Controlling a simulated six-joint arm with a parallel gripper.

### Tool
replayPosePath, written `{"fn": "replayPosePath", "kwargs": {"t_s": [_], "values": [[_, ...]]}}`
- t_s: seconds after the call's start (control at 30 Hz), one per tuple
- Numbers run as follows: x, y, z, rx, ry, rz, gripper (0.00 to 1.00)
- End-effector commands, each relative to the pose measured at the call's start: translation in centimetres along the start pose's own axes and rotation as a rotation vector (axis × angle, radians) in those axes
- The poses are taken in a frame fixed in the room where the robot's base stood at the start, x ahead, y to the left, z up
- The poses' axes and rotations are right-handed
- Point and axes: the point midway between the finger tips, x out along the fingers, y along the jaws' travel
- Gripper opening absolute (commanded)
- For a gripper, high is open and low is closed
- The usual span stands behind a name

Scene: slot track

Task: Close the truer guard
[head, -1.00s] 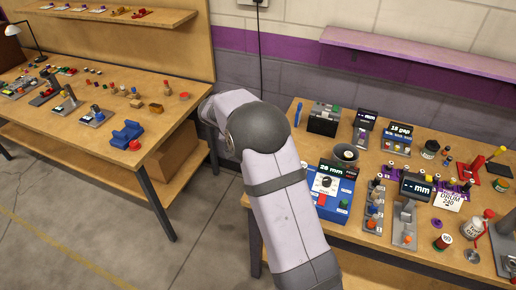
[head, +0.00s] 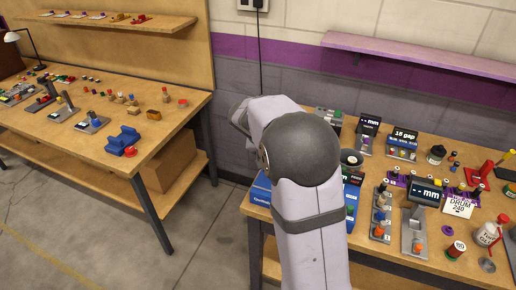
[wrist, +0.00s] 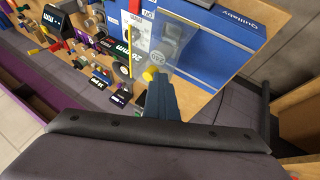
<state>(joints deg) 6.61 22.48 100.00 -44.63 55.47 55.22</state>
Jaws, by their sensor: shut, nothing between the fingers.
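The truer appears to be the blue machine (wrist: 225,32), marked "Quillaby" and with a dark "26 mm" display, in the wrist view. A clear pane, which looks like its guard (wrist: 180,42), lies over part of its face, with a yellow knob (wrist: 150,74) at one corner. I cannot tell how far it is open. My gripper (wrist: 162,82) is shut and empty, its tips right beside the yellow knob; contact is unclear. In the head view my arm hides most of the blue machine (head: 261,188) and my gripper.
The right bench (head: 385,255) is crowded with small displays, knobs, a "DRUM 240" card (head: 458,204) and bottles. A second bench (head: 150,160) with a blue block (head: 122,140) stands at left, across a floor gap.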

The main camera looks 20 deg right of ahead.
Motion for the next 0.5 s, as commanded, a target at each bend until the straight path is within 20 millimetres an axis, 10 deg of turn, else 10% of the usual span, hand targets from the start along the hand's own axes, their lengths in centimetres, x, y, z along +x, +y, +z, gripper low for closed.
{"fn": "replayPosePath", "kwargs": {"t_s": [0.5], "values": [[-4.3, -3.9, 0.0, 0.001, 0.005, -0.002, 0.0]]}}
